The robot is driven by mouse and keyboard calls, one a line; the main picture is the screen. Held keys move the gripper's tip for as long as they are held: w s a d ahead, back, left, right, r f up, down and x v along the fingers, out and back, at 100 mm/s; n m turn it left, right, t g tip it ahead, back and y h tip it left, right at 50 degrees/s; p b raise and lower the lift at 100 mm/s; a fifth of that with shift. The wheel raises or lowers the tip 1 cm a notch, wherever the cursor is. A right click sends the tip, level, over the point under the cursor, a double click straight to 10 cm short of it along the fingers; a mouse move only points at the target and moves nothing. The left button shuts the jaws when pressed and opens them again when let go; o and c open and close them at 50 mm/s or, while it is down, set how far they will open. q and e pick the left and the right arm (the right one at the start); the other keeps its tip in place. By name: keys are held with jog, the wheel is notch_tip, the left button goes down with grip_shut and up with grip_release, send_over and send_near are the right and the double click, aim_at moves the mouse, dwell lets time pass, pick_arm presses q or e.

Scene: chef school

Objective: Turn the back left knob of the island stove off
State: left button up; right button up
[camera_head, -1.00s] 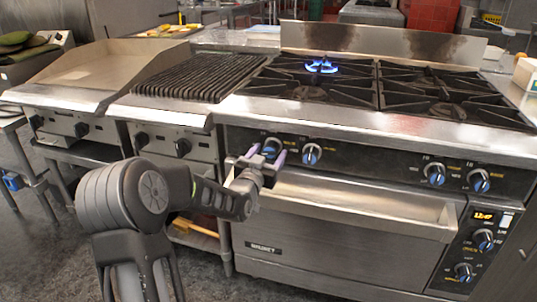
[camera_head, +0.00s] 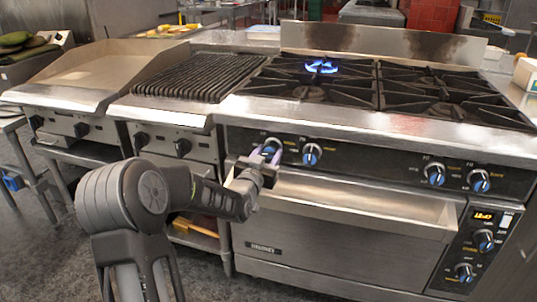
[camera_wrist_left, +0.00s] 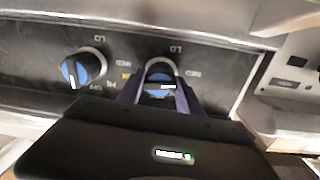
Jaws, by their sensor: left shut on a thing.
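The island stove (camera_head: 340,119) has two knobs at the left of its front panel and two farther right. The leftmost knob (camera_head: 271,147) is blue and black. My left gripper (camera_head: 266,154) is shut on this knob from the front. In the left wrist view the knob (camera_wrist_left: 160,84) sits between the two dark fingers (camera_wrist_left: 160,92), which hide its sides. The neighbouring knob (camera_head: 312,153) is free; it also shows in the left wrist view (camera_wrist_left: 82,68). A blue flame (camera_head: 321,66) burns on the back left burner. My right gripper is not in view.
The oven door handle (camera_head: 350,203) juts out below the knobs, close to my left gripper. A charbroiler (camera_head: 198,77) and a flat griddle (camera_head: 95,66) stand to the left. The oven controls (camera_head: 483,240) are at the lower right.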

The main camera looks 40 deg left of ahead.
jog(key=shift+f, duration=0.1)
pick_arm(q)
jog(key=shift+f+m+b, duration=0.15)
jog(key=shift+m+b, duration=0.55)
jog(key=shift+b, duration=0.25)
jog(key=m+b, duration=0.6)
jog(key=shift+m, duration=0.3)
jog(key=m+b, duration=0.1)
jog(key=m, duration=0.1)
jog(key=shift+m, duration=0.3)
jog(key=m, duration=0.3)
jog(key=shift+m+g+y+b, duration=0.3)
jog(key=shift+b, duration=0.05)
jog(key=m, duration=0.2)
jog(key=shift+r+m, duration=0.2)
jog(key=shift+m, duration=0.1)
jog(key=shift+d+m+p, duration=0.1)
jog(key=shift+m+p, duration=0.5)
jog(key=shift+m, duration=0.8)
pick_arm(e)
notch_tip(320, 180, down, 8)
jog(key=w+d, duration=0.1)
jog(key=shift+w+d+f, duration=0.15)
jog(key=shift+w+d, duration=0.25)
